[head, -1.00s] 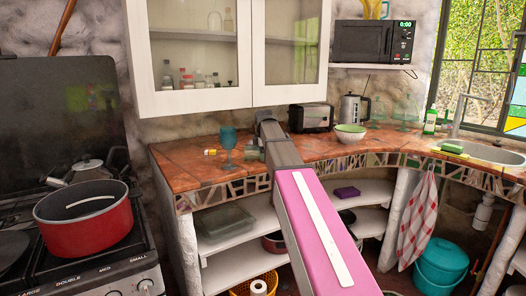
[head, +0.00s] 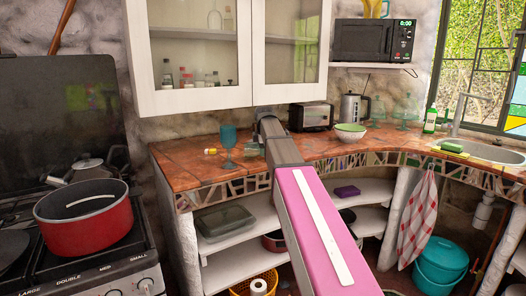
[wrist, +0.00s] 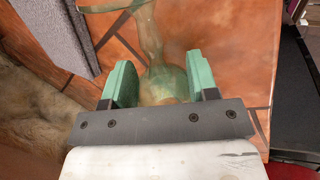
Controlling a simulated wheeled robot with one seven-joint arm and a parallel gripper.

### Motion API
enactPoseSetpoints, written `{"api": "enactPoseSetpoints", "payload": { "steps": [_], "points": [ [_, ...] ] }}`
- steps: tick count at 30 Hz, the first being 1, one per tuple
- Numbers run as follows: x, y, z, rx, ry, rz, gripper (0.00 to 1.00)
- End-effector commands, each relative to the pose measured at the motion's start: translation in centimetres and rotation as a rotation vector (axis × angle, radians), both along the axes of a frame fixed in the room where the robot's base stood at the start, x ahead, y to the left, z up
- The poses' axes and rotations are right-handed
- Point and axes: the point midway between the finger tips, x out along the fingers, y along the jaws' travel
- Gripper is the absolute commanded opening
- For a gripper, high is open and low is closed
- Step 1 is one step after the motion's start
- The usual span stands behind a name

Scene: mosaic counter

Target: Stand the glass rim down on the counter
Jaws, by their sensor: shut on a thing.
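The clear greenish glass (wrist: 166,82) is between the green fingers of my gripper (wrist: 164,85) in the wrist view. My gripper is shut on its wide part; its stem (wrist: 148,38) runs away toward the top of the picture, where its foot is partly cut off. In the head view the glass (head: 251,150) is small, just left of my arm's end, over the counter (head: 185,172). My fingers are hidden there by my own arm. I cannot tell whether the glass touches the counter.
A small yellow item (head: 210,152) lies farther left. A toaster (head: 311,116), kettle (head: 352,108) and bowl (head: 350,131) stand to the right. The cabinet (head: 195,55) hangs above. The left counter front is clear.

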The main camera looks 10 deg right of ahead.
Motion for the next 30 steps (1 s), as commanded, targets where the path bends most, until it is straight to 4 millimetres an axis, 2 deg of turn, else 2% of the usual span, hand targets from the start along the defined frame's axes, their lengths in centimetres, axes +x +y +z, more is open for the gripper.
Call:
{"api": "enactPoseSetpoints", "payload": {
  "steps": [30],
  "points": [
    [0.0,0.0,5.3,0.0,0.0,0.0,0.3]
  ]
}}
